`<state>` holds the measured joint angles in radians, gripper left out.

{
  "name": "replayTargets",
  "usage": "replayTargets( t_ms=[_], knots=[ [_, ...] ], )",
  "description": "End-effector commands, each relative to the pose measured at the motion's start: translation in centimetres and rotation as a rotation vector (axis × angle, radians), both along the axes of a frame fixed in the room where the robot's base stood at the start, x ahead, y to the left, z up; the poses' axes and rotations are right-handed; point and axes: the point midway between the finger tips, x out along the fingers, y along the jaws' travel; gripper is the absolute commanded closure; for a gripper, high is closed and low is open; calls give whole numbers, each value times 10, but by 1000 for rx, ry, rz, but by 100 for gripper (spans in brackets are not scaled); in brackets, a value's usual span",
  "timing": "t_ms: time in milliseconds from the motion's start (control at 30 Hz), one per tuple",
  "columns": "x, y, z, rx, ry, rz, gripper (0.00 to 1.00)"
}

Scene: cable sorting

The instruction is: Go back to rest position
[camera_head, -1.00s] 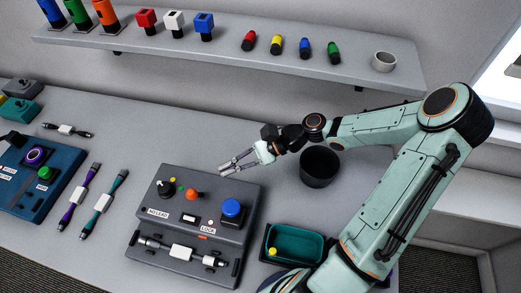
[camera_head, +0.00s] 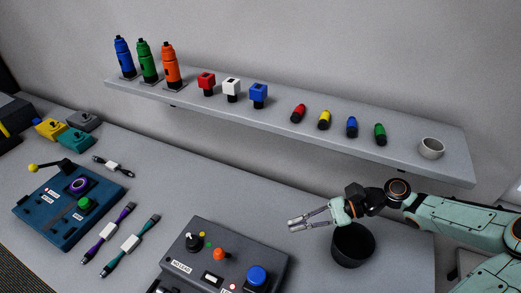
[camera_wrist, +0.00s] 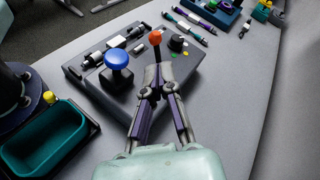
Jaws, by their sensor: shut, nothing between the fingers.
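My gripper (camera_head: 291,222) is shut and empty. In the head view it hangs above the table, just behind the grey control box (camera_head: 200,283) and left of the black cup (camera_head: 337,258). In the wrist view my gripper (camera_wrist: 159,84) points over the grey control box (camera_wrist: 92,82), its tips in front of the orange knob. The box carries a blue button (camera_head: 257,276), an orange knob (camera_head: 219,254) and a black knob. The box's near part is cut off in the head view.
A shelf (camera_head: 300,125) above the table holds bottles, cubes, small coloured pieces and a white cup (camera_head: 431,148). A blue control box (camera_head: 50,215) and cables (camera_head: 130,243) lie at left. In the wrist view, a teal tray (camera_wrist: 45,138) lies left of my gripper.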

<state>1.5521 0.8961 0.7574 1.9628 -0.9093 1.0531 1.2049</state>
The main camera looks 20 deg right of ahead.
Motion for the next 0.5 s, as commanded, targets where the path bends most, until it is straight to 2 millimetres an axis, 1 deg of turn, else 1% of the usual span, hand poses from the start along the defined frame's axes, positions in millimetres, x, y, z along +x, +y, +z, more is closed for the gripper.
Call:
replayTargets(
  t_ms=[100, 167, 267, 367, 400, 500],
  knots=[
    [0, 1, 0, -4, 2, 4, 100],
    [-1, 6, -2, -25, 8, 26, 100],
    [-5, 24, -7, -112, 30, 118, 100],
    [-15, 47, -14, -261, 48, 266, 100],
    [-21, 57, -16, -331, 50, 335, 100],
    [-40, 76, -15, -520, 28, 520, 100]
  ],
)
